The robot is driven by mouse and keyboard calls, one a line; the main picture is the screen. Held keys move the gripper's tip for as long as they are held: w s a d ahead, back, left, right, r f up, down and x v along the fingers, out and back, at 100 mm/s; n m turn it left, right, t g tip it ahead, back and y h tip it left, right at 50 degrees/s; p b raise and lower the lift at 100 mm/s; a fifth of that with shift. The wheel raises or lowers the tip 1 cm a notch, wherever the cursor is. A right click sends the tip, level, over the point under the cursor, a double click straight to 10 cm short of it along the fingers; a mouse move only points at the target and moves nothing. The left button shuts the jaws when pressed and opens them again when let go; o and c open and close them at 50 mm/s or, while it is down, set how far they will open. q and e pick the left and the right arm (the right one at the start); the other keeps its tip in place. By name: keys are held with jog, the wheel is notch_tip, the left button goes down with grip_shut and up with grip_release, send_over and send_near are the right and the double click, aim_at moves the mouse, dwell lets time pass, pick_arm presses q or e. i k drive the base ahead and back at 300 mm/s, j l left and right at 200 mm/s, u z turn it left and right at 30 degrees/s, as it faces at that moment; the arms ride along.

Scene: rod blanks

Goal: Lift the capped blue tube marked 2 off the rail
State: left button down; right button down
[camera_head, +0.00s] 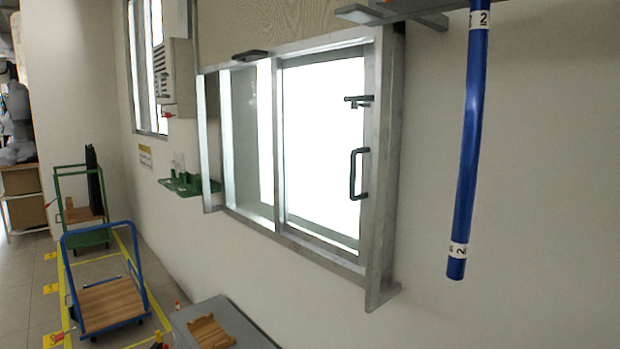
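A blue tube (471,145) hangs nearly upright at the right of the head view, leaning slightly. It carries a white label marked 2 near its top and another near its lower end. Its top end runs out of the frame, so any cap there is hidden. A grey metal piece (415,12) sticks out from the wall near the tube's top. It may be part of the rail, but I cannot tell. The tube's lower end hangs free in front of the pale wall. Neither of my grippers is in view.
A metal-framed sliding window (370,190) with a black handle is left of the tube. A green shelf (188,186) is on the wall. A grey table (240,325) with a wooden piece (210,332) stands below. A blue cart (108,300) and a green cart (80,232) stand left.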

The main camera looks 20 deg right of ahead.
aim_at(479, 21)
jog(key=k+z, duration=0.15)
jog(key=z, duration=1.05)
